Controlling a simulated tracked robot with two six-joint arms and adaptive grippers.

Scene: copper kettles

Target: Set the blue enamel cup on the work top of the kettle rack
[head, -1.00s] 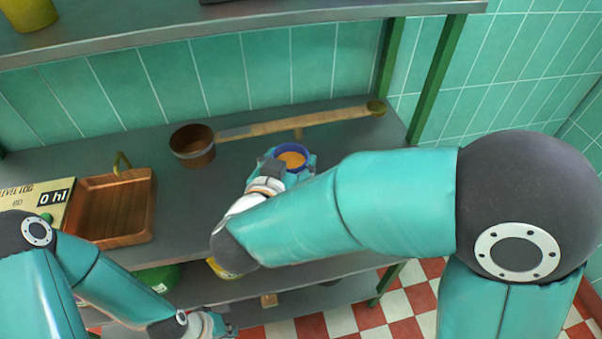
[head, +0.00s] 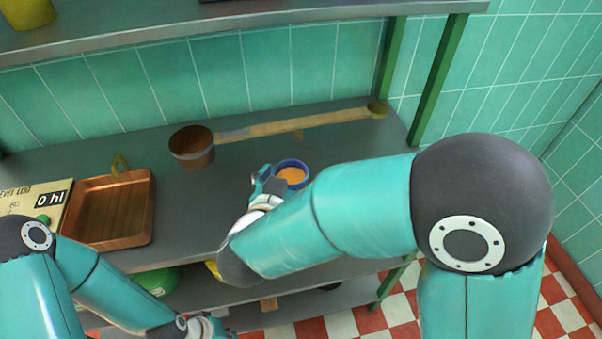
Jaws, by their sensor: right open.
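The blue enamel cup (head: 304,166) appears to stand upright on the grey work top (head: 345,140) of the kettle rack, right of centre, with an orange inside. Its lower part is partly hidden by my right arm. My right gripper (head: 267,180) is open, just left of the cup; whether a finger still touches it I cannot tell. My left gripper (head: 212,328) is low at the bottom edge, well away from the cup, and its fingers are cut off and unclear.
A long-handled copper dipper (head: 192,147) lies behind the cup, its handle running right. A square copper pan (head: 110,210) and a level log sign (head: 38,200) are at left. An upper shelf (head: 200,35) overhangs the back. A green post (head: 438,80) stands at right.

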